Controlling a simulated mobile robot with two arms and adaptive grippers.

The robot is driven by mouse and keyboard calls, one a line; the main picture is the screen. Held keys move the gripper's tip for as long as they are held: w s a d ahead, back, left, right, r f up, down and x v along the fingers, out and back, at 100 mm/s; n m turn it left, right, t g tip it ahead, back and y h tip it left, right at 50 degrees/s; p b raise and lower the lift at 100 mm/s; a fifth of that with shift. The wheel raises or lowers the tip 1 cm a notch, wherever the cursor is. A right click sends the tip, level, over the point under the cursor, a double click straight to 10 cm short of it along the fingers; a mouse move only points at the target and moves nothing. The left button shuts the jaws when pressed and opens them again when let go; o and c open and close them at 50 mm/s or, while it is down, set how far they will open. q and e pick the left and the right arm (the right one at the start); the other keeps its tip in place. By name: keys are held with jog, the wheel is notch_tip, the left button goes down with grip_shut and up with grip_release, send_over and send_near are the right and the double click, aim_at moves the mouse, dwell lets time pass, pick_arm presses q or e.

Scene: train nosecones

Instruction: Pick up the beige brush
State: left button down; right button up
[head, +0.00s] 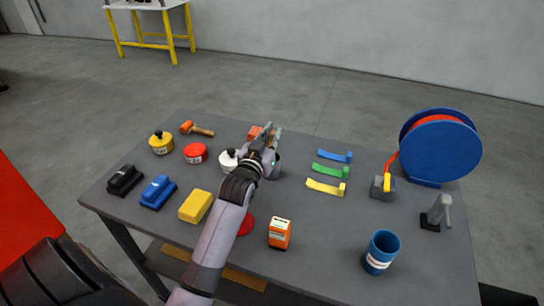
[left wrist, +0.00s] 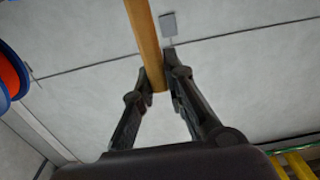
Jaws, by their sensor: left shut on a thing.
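My left gripper (head: 270,140) is above the middle of the grey table in the head view. In the left wrist view, its two fingers (left wrist: 157,80) are closed around a long tan wooden bar (left wrist: 144,40), which looks like the handle of the beige brush. The bar runs up out of that picture, so no bristles show. In the head view my own gripper and arm hide most of the held thing. My right gripper is not in view.
The table (head: 325,225) also bears a blue reel (head: 440,150), a blue cup (head: 381,252), an orange box (head: 279,233), a yellow block (head: 195,206), a blue block (head: 158,192), a red tin (head: 195,153) and a hammer (head: 200,130).

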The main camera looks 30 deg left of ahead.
pick_arm(q)
jog(key=shift+r, duration=0.1)
dwell(0.3)
notch_tip(320, 180, up, 20)
dwell(0.5)
dwell(0.5)
